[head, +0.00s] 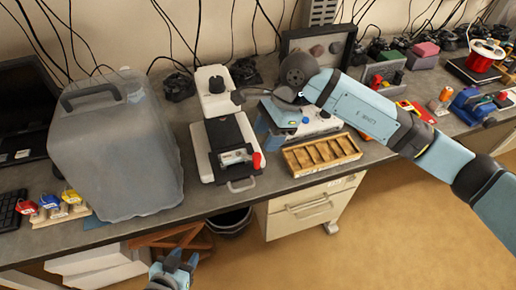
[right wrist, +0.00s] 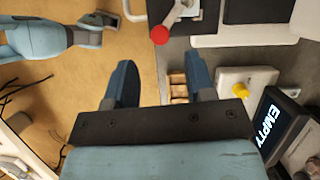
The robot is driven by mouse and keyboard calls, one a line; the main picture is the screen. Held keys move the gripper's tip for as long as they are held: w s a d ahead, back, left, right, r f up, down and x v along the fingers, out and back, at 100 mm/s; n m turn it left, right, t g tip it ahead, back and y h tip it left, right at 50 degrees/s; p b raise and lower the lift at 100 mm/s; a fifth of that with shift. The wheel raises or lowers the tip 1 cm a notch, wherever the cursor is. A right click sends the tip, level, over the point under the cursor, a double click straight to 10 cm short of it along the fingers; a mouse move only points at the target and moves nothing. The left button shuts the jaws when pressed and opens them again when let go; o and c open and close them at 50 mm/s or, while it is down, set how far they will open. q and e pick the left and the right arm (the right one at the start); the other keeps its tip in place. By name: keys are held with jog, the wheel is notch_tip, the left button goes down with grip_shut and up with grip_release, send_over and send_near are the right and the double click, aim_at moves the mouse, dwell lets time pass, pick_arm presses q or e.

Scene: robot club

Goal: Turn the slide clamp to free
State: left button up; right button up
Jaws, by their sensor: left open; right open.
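A white machine (head: 206,152) with a black slide bed stands in the middle of the bench. The slide clamp (head: 235,157) is a small metal fitting at its front, with a lever ending in a red ball (head: 257,161). In the right wrist view the red ball (right wrist: 159,35) and silver lever (right wrist: 180,12) show beyond my fingertips. My right gripper (head: 268,132) is open and empty, just right of and above the ball, apart from it. Its two fingers show in the right wrist view (right wrist: 162,82). My left gripper (head: 175,262) is open and empty, low in front of the bench.
A wooden compartment tray (head: 322,153) lies right of the machine. A translucent cover with a handle (head: 115,150) stands left. Open floor lies in front.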

aim_at(257, 155)
jog(key=p+x, duration=0.1)
jog(key=x, duration=0.5)
jog(key=shift+a+f, duration=0.1)
jog(key=shift+a, duration=0.05)
jog(key=shift+c, duration=0.3)
jog(key=c, duration=0.9)
